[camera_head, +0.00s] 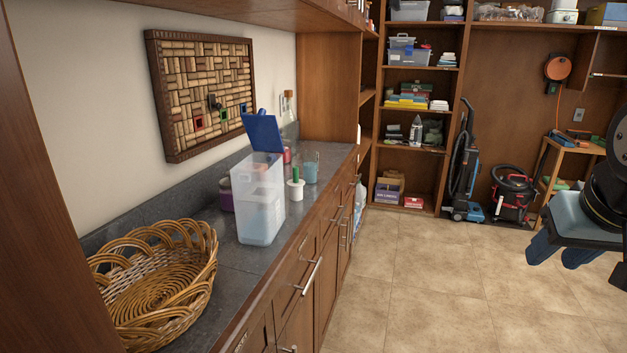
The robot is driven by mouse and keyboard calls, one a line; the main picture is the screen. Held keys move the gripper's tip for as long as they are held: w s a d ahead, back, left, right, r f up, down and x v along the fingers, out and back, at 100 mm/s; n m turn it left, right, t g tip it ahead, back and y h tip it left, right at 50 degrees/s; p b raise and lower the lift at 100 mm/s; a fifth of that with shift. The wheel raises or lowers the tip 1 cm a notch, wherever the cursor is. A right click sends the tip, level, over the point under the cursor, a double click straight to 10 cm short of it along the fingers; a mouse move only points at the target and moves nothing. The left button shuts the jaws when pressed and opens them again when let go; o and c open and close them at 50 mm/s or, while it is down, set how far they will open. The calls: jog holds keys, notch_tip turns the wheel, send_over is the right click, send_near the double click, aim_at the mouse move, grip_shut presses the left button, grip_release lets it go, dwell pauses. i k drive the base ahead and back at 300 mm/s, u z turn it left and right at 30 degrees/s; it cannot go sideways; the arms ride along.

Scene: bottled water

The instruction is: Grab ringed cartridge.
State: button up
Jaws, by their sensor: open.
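A small white piece with a wider ring-like collar and an upright green stem (295,190) stands on the dark countertop (232,229). It looks like the ringed cartridge. It is just right of a tall translucent container (262,200) with a raised blue lid, and close to it. The container partly fills with something pale blue. My gripper (562,257) is at the far right edge of the view, over the floor and well away from the counter. Its blue fingers are apart with nothing between them. Part of my arm is cut off by the frame.
A wicker basket (158,278) sits at the counter's near end. A blue-tinted glass (309,167), a red item (287,155), a bottle (289,107) and a purple container (226,194) stand around the translucent container. Drawer handles jut from the cabinet front. The tiled floor (430,290) is clear.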

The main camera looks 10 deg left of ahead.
aim_at(295, 185)
jog(key=u, duration=0.2)
jog(key=i, duration=1.2)
jog(key=u, duration=0.3)
